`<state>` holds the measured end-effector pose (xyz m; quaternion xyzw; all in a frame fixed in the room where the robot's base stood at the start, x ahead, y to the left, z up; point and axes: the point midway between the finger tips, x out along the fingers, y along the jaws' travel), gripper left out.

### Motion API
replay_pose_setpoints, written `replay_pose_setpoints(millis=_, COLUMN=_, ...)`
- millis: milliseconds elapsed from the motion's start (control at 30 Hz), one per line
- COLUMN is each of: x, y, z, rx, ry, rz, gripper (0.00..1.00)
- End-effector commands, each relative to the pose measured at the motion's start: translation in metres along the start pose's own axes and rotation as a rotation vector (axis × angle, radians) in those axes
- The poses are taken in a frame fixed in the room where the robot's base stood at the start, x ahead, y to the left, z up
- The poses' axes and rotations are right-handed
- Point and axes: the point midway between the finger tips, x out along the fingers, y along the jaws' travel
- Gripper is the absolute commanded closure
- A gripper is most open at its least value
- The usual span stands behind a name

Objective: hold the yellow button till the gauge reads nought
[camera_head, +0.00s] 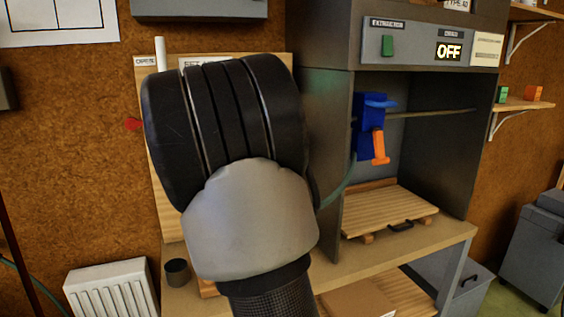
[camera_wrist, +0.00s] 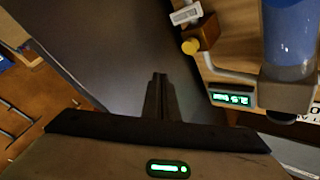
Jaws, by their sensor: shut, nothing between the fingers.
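In the wrist view, the yellow button (camera_wrist: 190,46) is a small round knob on a brown block, right of and above my fingertips. The gauge (camera_wrist: 233,98) is a small dark display with lit green characters, turned in the picture. They seem to include a 2 and a 5, but I cannot read them surely. My gripper (camera_wrist: 160,78) is shut and empty, with its fingers together. It appears apart from the button. In the head view, my arm's large dark wrist hides the button, the gauge and my fingers.
A blue cylinder (camera_wrist: 290,40) stands beside the gauge. A grey pipe (camera_wrist: 222,75) runs near the button. A dark cabinet (camera_head: 330,130) on the bench (camera_head: 450,238) holds a blue and orange tool (camera_head: 369,125). Its extractor panel reads OFF (camera_head: 449,51).

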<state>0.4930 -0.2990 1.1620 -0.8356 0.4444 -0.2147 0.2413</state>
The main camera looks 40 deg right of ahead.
Motion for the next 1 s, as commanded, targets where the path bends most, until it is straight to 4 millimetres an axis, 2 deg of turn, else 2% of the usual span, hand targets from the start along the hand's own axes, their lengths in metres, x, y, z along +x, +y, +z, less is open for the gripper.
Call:
replay_pose_setpoints(millis=200, x=0.023, y=-0.017, z=0.015, rx=-0.002, ry=0.001, rz=-0.001, gripper=1.00)
replay_pose_setpoints(millis=400, x=0.036, y=-0.025, z=0.027, rx=0.001, ry=0.001, rz=0.000, gripper=1.00)
replay_pose_setpoints(millis=1000, x=0.041, y=-0.030, z=0.030, rx=-0.001, ry=-0.001, rz=0.000, gripper=1.00)
